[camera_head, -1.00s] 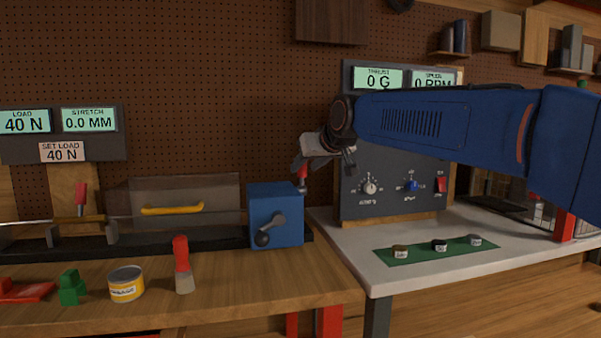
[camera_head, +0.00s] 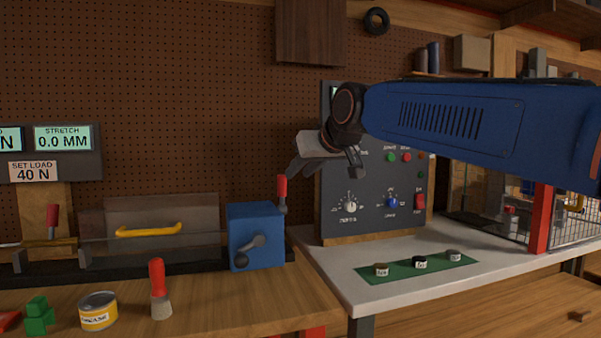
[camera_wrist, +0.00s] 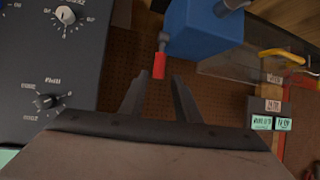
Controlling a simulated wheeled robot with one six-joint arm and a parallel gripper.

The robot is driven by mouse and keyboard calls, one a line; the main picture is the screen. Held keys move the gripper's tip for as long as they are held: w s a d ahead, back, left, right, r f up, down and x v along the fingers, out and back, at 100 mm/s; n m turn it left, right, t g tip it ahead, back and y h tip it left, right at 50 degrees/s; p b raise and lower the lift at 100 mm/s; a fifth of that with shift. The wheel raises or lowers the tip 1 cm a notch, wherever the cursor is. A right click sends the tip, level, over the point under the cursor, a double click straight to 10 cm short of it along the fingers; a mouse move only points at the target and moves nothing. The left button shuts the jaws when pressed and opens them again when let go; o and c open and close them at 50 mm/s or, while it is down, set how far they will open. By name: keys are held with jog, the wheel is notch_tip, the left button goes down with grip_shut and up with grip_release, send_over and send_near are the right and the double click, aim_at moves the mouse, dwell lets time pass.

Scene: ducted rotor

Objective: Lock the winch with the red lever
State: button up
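The winch is a blue box (camera_head: 256,236) with a grey crank on its front, at the right end of the wooden bench. The red lever (camera_head: 282,188) stands upright at the box's upper right corner. In the wrist view its red grip (camera_wrist: 159,66) lies just beyond the fingertips, roughly between them, beside the blue box (camera_wrist: 205,28). My gripper (camera_head: 325,168) is above and to the right of the lever in the head view. In the wrist view its two fingers (camera_wrist: 159,84) are spread with nothing between them.
A dark control panel (camera_head: 375,190) with knobs stands close behind and right of my gripper. A green mat (camera_head: 400,270) with small weights lies on the white table. A yellow handle (camera_head: 148,230), a tin (camera_head: 97,310) and a red-handled brush (camera_head: 158,290) are to the left.

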jog(key=shift+d+f, duration=0.1)
jog(key=shift+d, duration=0.05)
jog(key=c, duration=0.5)
jog(key=shift+d+f+n+t, duration=0.25)
jog(key=shift+n+t, duration=0.15)
jog(key=shift+n, duration=0.3)
grip_shut()
jog(key=n+t+y, duration=0.3)
jog(key=n+t, duration=0.1)
jog(key=n, duration=1.2)
send_near(284, 186)
jog(key=shift+n, duration=0.3)
jog(key=x, duration=0.6)
jog(key=shift+w+a+f, duration=0.15)
jog(key=shift+w, duration=0.05)
